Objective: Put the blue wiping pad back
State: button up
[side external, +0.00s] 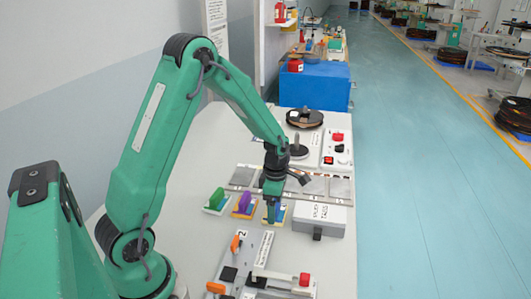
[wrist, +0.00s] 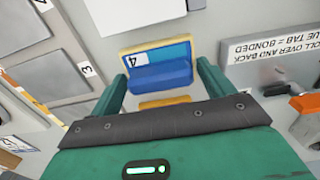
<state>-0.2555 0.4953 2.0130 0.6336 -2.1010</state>
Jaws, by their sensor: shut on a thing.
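The blue wiping pad (wrist: 162,76) is between the two green fingers of my gripper (wrist: 160,88) in the wrist view, and the fingers are shut on it. Just beyond it shows a yellow-edged blue holder (wrist: 180,49) marked 4. In the side view my gripper (side external: 271,204) points down over that holder (side external: 282,213), at the right end of a row. The pad is mostly hidden by the fingers there. I cannot tell whether the pad's underside touches the holder.
A purple pad (side external: 244,202) and a green pad (side external: 216,199) stand in holders to the left. A white box (side external: 320,217) is close on the right. Grey plates (side external: 314,186) lie behind. A fixture with an orange handle (side external: 236,243) and red knob (side external: 305,280) is in front.

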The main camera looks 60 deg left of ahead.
jog(key=o, duration=0.9)
jog(key=shift+r, duration=0.15)
notch_tip(320, 180, up, 12)
dwell(0.6)
jog(key=shift+s+d+r+m+t, duration=0.95)
jog(key=shift+s+d+r+m, duration=0.85)
jog(key=shift+s+m, duration=1.9)
jog(key=shift+s+d+r+m+t, duration=0.9)
jog(key=shift+s+d+r+m, duration=1.05)
jog(key=shift+m, duration=3.35)
jog(key=shift+s+d+r+m+t, duration=0.95)
jog(key=shift+s+d+r+m, duration=0.65)
jog(key=shift+s+m, duration=2.2)
